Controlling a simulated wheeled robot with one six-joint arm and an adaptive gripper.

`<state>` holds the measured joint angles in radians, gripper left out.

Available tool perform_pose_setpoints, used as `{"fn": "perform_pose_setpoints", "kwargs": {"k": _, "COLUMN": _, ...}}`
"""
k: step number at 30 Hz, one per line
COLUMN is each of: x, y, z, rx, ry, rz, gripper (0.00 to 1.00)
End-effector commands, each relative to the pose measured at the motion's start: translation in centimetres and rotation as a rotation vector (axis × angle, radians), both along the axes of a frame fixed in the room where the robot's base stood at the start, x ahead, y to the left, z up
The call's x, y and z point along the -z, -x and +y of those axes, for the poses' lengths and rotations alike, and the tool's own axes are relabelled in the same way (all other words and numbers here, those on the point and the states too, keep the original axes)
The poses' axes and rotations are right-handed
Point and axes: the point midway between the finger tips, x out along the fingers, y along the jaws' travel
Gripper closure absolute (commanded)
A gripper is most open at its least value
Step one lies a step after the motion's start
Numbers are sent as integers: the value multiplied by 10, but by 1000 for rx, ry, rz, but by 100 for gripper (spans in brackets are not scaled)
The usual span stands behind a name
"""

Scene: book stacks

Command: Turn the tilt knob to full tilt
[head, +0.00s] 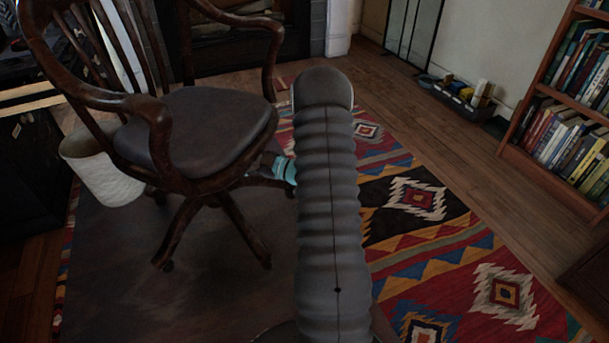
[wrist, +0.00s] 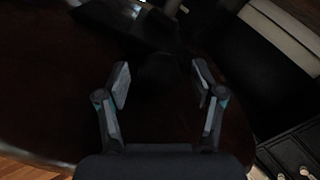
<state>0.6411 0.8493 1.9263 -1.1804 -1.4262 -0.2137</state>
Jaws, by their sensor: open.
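A wooden swivel chair with a dark seat (head: 195,125) stands at the left in the head view. My gripper (head: 266,164) is low beside the seat's right edge, mostly hidden behind my grey arm. In the wrist view my gripper (wrist: 160,84) is open, its two fingers apart. A dark rounded shape (wrist: 158,68) shows between and beyond the fingers; it may be the tilt knob, but it is too dark to be sure. Dark brown wood of the chair (wrist: 50,90) surrounds it. I cannot tell whether the fingers touch anything. The knob is not visible in the head view.
A white wastebasket (head: 100,178) stands behind the chair at the left. A patterned rug (head: 415,200) covers the floor to the right, with free room. A bookcase (head: 525,128) stands at the right edge, and a low tray of items (head: 460,100) lies by the wall.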

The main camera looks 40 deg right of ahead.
Motion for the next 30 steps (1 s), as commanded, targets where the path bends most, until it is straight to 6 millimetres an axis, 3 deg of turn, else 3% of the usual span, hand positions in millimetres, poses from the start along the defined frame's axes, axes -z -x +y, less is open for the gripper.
{"fn": "perform_pose_setpoints", "kwargs": {"k": 30, "x": -2, "y": 0, "z": 0, "rx": 0, "ry": -822, "rz": 466, "gripper": 33}}
